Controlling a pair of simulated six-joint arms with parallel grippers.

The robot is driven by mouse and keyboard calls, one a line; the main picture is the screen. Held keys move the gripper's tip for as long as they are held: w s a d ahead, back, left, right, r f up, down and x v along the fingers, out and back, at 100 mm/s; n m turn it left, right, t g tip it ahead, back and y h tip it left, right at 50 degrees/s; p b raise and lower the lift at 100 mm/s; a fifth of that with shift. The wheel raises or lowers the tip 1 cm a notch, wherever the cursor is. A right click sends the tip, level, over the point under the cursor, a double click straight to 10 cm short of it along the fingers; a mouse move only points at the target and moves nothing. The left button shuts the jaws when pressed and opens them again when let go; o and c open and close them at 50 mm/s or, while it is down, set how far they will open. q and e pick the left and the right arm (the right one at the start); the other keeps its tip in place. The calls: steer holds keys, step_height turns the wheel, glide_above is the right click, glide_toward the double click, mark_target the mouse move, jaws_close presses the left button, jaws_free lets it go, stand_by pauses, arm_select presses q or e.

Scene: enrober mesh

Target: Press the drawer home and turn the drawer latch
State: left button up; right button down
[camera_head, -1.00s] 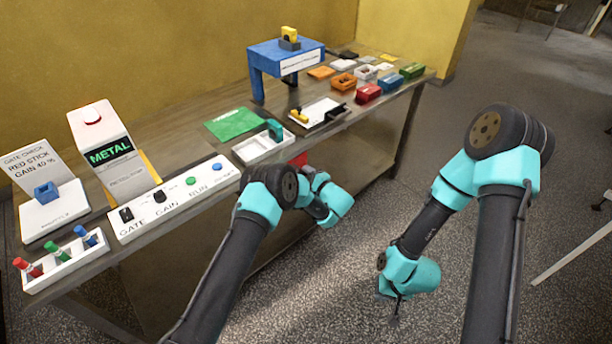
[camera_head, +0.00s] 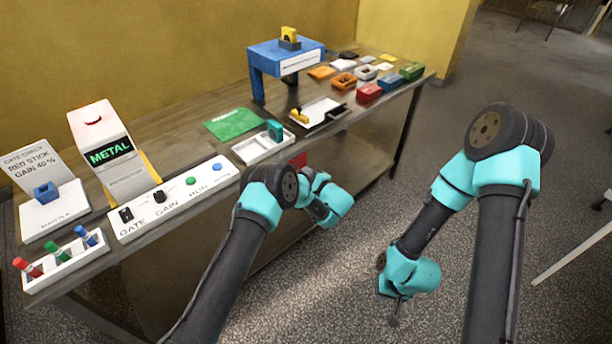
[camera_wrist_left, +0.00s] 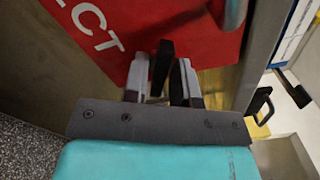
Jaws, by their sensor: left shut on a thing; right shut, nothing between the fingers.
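The red drawer front (camera_wrist_left: 120,25), with white letters "ECT" readable, fills the upper part of the left wrist view. In the head view only a small red patch (camera_head: 299,159) shows below the table edge. My left gripper (camera_wrist_left: 161,78) is shut on a black upright bar, apparently the drawer latch (camera_wrist_left: 162,62), in front of the red face. In the head view its fingers are hidden behind my wrist. A grey curved handle (camera_wrist_left: 235,12) is on the red face, cut off at the top. My right gripper (camera_head: 394,308) is shut and empty over the floor, away from the table.
On the table above stand a white tray (camera_head: 239,151) with a teal block and a white plate (camera_head: 317,121) with yellow and black parts. A control panel (camera_head: 133,233) and a METAL display box (camera_head: 95,128) stand to the left.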

arm_select(q)
steer(key=m, duration=1.1)
steer(key=shift+m, duration=0.3)
stand_by(0.3)
steer(key=o, duration=0.7)
steer(key=v, duration=1.7)
steer(key=shift+s+d, duration=0.1)
steer(key=shift+d, duration=0.1)
